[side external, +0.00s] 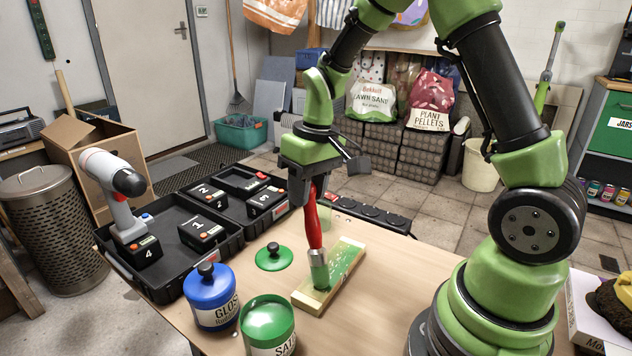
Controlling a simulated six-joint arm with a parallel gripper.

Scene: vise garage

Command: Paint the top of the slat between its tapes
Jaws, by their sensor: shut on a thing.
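My gripper (308,188) is shut on the red handle of a paintbrush (313,222), held upright with the bristles down. The green-coated bristles meet the top of the slat (352,247), near its front end. The slat lies on the table, pale wood with green paint on much of its top. A pale yellowish band shows at its near end and a lighter one at its far end; I cannot tell clearly where the tapes begin. An open-looking green satin paint tin (268,322) stands at the front. Its likely lid, green with a black knob (273,257), lies left of the slat.
A closed blue gloss tin (211,298) stands left of the green tin. A black tray (178,273) with a drill (117,187) and numbered batteries lies at the table's left. A power strip (370,212) lies behind the slat. The table right of the slat (400,275) is clear.

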